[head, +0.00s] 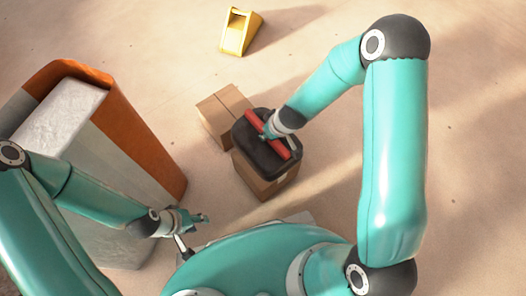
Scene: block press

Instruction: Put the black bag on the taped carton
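The black bag (250,146) has a red handle and lies on top of a brown carton (264,183). The bag hides most of that carton's top. My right gripper (267,132) is at the red handle, above the bag. Its fingertips are small and partly hidden, so I cannot tell whether they are closed on the handle. My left gripper (193,230) is at the lower left, well apart from the bag. Its fingers look spread, with nothing between them.
Another brown carton (213,116) with a seam across its top stands just behind the bag, to the left. A large orange, white and grey block (150,145) stands at the left. A yellow wedge-shaped thing (236,30) is at the back. The sandy floor at the right is clear.

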